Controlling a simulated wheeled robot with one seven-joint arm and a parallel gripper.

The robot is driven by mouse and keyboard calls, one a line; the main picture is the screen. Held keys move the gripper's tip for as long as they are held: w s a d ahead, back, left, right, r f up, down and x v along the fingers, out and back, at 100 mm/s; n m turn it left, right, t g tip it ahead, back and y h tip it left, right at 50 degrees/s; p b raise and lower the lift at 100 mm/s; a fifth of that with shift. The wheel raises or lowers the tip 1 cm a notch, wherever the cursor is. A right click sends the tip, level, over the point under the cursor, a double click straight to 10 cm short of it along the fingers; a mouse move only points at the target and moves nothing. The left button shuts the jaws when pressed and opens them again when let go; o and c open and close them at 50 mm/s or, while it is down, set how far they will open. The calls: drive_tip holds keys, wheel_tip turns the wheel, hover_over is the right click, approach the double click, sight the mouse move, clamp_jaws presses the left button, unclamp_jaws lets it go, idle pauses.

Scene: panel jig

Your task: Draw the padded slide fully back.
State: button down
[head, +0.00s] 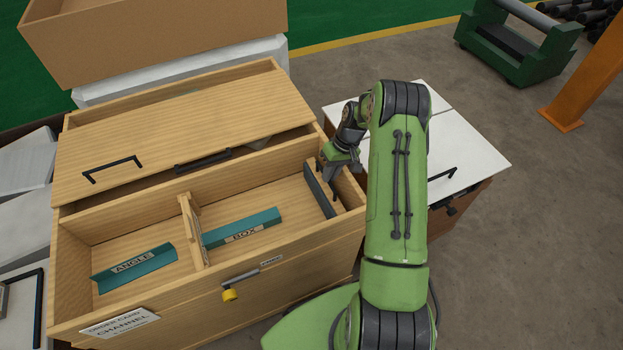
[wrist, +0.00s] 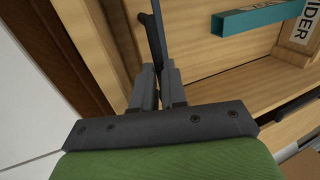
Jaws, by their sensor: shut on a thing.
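The padded slide (head: 319,190) is a dark grey upright plate at the right end of the open wooden box (head: 352,222). It stands apart from the teal piece marked BOX (head: 243,229). My gripper (head: 331,178) reaches down into the box just right of the slide. In the wrist view my gripper (wrist: 158,80) is shut on a thin dark part (wrist: 151,38), which looks like the slide's handle. The fingers and the steep angle hide just where they grip it.
A wooden divider (head: 192,230) stands between the BOX piece and a teal piece marked ANGLE (head: 134,268). A wooden lid board (head: 190,135) with black handles covers the back. A yellow-knobbed latch (head: 231,294) is on the front. A white-topped cabinet (head: 463,150) stands right.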

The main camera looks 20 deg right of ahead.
drive_tip(key=shift+d, duration=0.35)
drive_tip(key=c, duration=1.2)
unclamp_jaws()
drive_tip(key=shift+d, duration=0.1)
drive_tip(key=shift+o, duration=0.2)
